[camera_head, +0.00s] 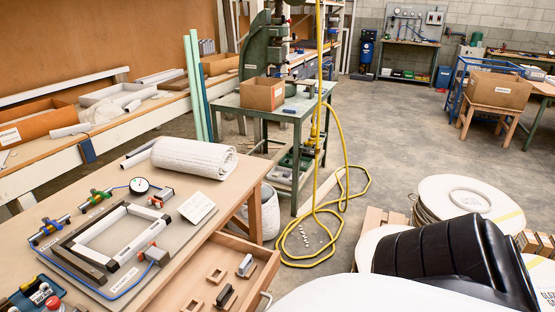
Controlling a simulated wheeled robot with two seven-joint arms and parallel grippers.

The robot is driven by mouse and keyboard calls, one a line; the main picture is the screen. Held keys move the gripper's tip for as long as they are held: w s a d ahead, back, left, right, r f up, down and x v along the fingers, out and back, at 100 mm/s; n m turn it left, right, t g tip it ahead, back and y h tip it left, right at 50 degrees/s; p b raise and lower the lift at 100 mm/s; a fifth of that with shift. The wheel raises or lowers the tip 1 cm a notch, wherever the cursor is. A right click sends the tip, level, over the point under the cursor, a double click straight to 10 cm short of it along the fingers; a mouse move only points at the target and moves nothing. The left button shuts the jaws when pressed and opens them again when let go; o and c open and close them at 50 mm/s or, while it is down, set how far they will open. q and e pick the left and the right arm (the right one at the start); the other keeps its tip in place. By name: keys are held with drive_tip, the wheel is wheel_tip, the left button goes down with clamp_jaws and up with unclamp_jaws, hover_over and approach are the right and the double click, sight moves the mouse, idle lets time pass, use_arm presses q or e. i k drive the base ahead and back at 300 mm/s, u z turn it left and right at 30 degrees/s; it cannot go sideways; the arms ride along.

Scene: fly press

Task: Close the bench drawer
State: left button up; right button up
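The bench drawer (262,258) stands pulled out from under the right side of the wooden workbench (250,165), at the bottom centre. Its inside shows, with small wooden blocks and dark and grey metal pieces lying in it. A pale handle (265,300) shows at the drawer's front, near the bottom edge of the picture. The drawer's lower end is cut off by the picture. Neither of my grippers is in view.
On the bench lie a clamped frame (118,238), a dial gauge (139,186) and a white roll (194,157). A yellow hose (345,190) loops on the floor beyond the drawer. A round white stack (465,198) stands at right. Black and white shapes fill the lower right.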

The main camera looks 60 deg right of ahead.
sight(196, 287)
drive_tip(key=k, duration=0.4)
drive_tip(key=z, duration=1.4)
drive_tip(key=i, duration=0.5)
drive_tip(key=u, duration=1.1)
drive_tip(key=k, duration=0.35)
drive_tip(key=z, duration=0.85)
